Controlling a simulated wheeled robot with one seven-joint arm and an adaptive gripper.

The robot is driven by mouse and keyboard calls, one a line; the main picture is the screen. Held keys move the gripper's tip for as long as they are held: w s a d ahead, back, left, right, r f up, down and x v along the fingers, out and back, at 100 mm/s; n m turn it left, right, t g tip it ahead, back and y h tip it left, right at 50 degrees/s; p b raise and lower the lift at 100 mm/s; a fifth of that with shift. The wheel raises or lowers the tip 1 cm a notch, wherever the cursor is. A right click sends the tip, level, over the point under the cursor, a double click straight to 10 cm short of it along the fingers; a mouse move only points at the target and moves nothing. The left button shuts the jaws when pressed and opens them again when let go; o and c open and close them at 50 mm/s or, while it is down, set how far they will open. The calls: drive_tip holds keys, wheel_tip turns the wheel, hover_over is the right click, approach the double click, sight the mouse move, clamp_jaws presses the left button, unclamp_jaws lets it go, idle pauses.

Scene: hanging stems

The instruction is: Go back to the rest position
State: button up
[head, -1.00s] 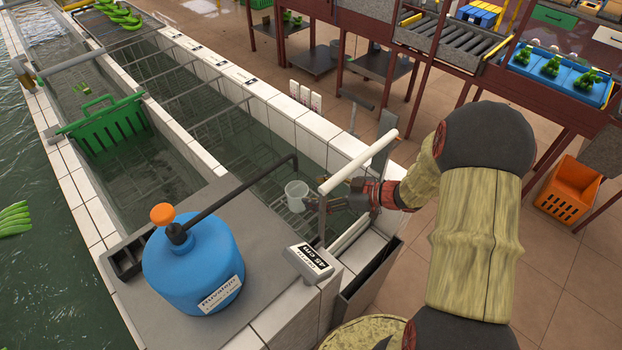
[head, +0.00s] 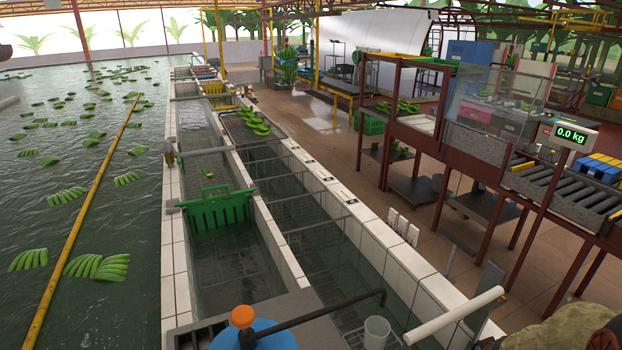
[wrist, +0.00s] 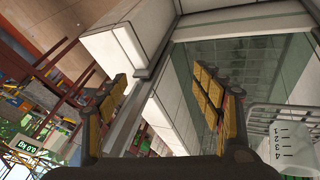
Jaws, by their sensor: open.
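My gripper (wrist: 165,88) is open in the wrist view, its two yellow-padded fingers spread wide with nothing between them. A pale tank edge and greenish water show beyond the fingers. A translucent measuring cup (wrist: 285,148) with dark graduation marks shows at the lower right of the wrist view, outside the fingers. In the head view the cup (head: 377,333) is at the bottom edge, below the end of the black pipe (head: 340,310). Only a piece of my arm shows at the head view's lower right corner; the gripper is hidden or out of frame there.
A white roller bar (head: 455,316) stands near the tank corner, close to my arm. The blue container with an orange cap (head: 243,317) is left of the cup. A green basket (head: 217,210) sits in the water channel. Tables with rollers (head: 575,195) line the right; tiled floor lies between.

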drive_tip(key=s+a+r+m+g+b, duration=0.2)
drive_tip(key=s+a+r+m+g, duration=0.1)
drive_tip(key=s+a+r, duration=0.6)
drive_tip(key=s+a+r+t+y, duration=0.1)
drive_tip(key=s+a+r, duration=0.1)
drive_tip(key=a+r, duration=0.2)
drive_tip(key=s+a+r+t+y+b, duration=0.1)
drive_tip(key=s+a+r, duration=0.2)
drive_tip(key=a, duration=0.5)
drive_tip(key=s+a+r+n+t+y+b, duration=0.1)
drive_tip(key=s+a+r, duration=0.2)
drive_tip(key=a, duration=0.3)
drive_tip(key=shift+r, duration=0.85)
drive_tip(key=shift+c, duration=0.7)
